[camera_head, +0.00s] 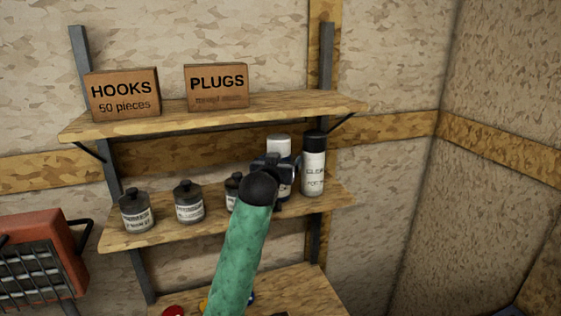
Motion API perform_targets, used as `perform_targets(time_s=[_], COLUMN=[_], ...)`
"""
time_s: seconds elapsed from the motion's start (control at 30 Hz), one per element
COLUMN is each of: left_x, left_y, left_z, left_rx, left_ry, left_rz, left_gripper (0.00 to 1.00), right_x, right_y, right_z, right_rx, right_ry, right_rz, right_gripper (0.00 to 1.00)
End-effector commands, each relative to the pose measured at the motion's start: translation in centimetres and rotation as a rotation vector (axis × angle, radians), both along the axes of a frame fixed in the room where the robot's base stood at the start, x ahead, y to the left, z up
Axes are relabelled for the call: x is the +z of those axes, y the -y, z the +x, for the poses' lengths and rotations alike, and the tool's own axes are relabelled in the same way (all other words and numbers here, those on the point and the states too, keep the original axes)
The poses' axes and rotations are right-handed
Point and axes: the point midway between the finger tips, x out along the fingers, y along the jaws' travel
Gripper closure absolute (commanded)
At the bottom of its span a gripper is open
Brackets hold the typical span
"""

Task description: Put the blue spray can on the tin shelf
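An arm in a green sleeve, which looks like my left, rises from the bottom edge. Its dark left gripper (283,170) is at the right part of the middle shelf (165,233). The fingers are partly hidden by the wrist, so I cannot tell whether they are open or shut. Several small dark tins (189,202) stand on the left part of this shelf. My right gripper is not in view.
The upper shelf (210,118) holds a HOOKS box (123,95) and a PLUGS box (217,86). A lower shelf (300,290) shows a red item (173,311) and partly hidden coloured things. A red heater (40,262) is at left. Walls close off the right.

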Motion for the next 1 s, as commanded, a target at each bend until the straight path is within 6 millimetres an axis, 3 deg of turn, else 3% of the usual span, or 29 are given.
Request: perform_targets(time_s=[0.17,0.47,0.53,0.7,1.0], left_x=[-0.1,0.0,0.0,0.4,0.7], left_y=[-0.2,-1.5,-1.9,-2.5,-3.2], left_z=[-0.7,-5.4,-6.7,-8.9,-11.3], left_rx=[0.000,0.000,0.000,0.000,0.000], left_ry=[0.001,0.004,0.004,0.002,0.001], left_rz=[0.000,-0.001,-0.001,-0.001,0.000], left_gripper=[0.20,0.20,0.20,0.20,0.20], right_x=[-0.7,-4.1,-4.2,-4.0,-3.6], right_y=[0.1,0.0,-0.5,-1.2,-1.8], right_z=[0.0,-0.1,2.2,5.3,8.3], right_rx=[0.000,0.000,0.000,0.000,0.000], right_ry=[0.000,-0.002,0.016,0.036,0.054], right_rz=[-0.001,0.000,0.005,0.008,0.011], right_gripper=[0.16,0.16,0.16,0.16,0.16])
